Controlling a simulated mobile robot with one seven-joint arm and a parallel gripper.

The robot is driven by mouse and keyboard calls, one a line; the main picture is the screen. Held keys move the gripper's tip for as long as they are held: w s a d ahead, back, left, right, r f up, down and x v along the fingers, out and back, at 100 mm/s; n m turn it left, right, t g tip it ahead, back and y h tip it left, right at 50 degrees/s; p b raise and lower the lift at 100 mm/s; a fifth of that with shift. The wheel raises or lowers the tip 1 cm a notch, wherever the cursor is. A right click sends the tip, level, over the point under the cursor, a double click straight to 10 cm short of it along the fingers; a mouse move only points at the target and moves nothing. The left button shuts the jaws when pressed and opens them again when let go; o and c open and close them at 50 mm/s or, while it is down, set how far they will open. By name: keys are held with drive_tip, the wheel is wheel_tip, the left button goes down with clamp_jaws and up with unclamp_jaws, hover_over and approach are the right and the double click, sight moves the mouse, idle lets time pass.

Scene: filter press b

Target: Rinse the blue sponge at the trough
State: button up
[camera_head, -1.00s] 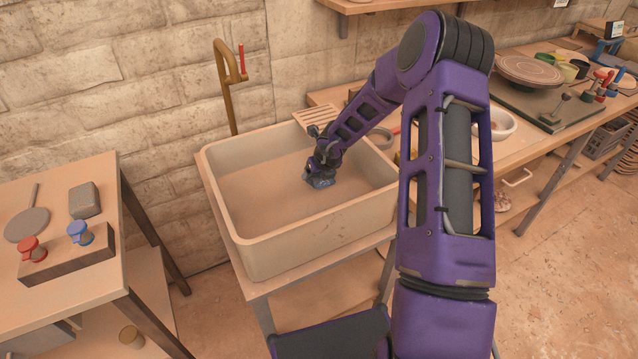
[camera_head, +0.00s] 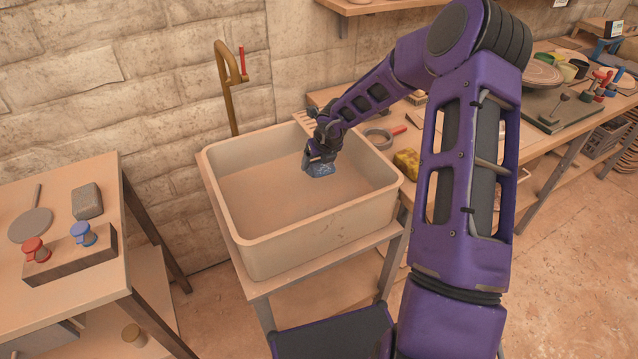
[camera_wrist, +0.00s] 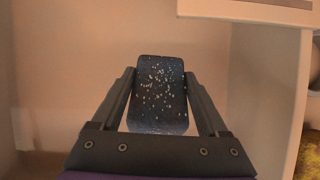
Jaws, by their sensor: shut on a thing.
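The blue sponge (camera_head: 319,169) is held in my gripper (camera_head: 313,158) over the inside of the trough (camera_head: 262,245). In the wrist view the sponge (camera_wrist: 158,95) is dark blue with pale specks, clasped between the two fingers of my gripper (camera_wrist: 159,100). The trough is a pale, deep rectangular basin, and its inside holds a flat brownish surface; I cannot tell if that is water or the floor of the basin. Whether the sponge touches that surface is unclear. A brass tap (camera_head: 228,85) with a red lever stands behind the trough.
A yellow sponge (camera_head: 407,162) and a round ring-shaped tool (camera_head: 378,138) lie on the bench to the right. A left table (camera_head: 70,277) holds a block with red and blue knobs (camera_head: 82,235).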

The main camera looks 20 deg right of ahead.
drive_tip(key=shift+r, duration=6.65)
wheel_tip(320, 180, up, 4)
